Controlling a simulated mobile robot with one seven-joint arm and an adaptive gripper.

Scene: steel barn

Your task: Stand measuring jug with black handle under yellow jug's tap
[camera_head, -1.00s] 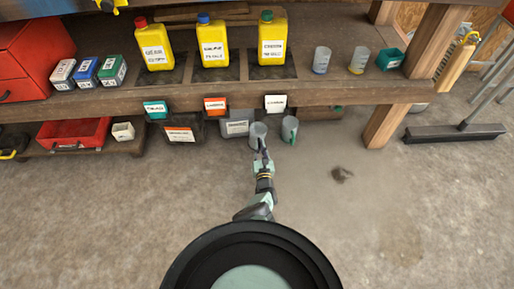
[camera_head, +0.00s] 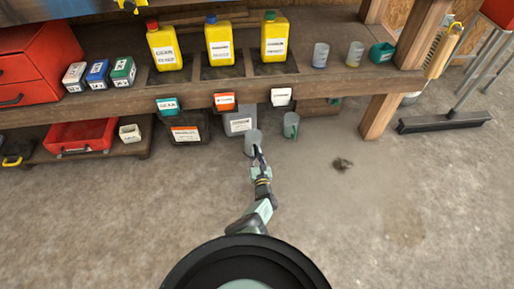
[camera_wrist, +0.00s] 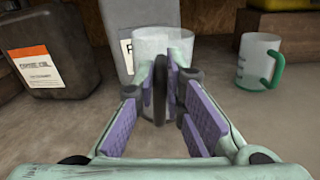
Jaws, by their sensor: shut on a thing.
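A second jug with a green handle (camera_wrist: 258,62) stands apart on the right. Three yellow jugs stand on the bench, with a red-capped (camera_head: 164,48), a blue-capped (camera_head: 219,45) and a green-capped one (camera_head: 274,42). I cannot make out a tap on them.
A dark canister with an orange label (camera_wrist: 45,50) and a grey container (camera_head: 237,122) stand under the bench (camera_head: 340,84). Teal, orange and white tags hang at its front edge. Two clear cups stand on top at right. A wooden leg (camera_head: 378,118) stands right; the floor in front is mostly clear.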

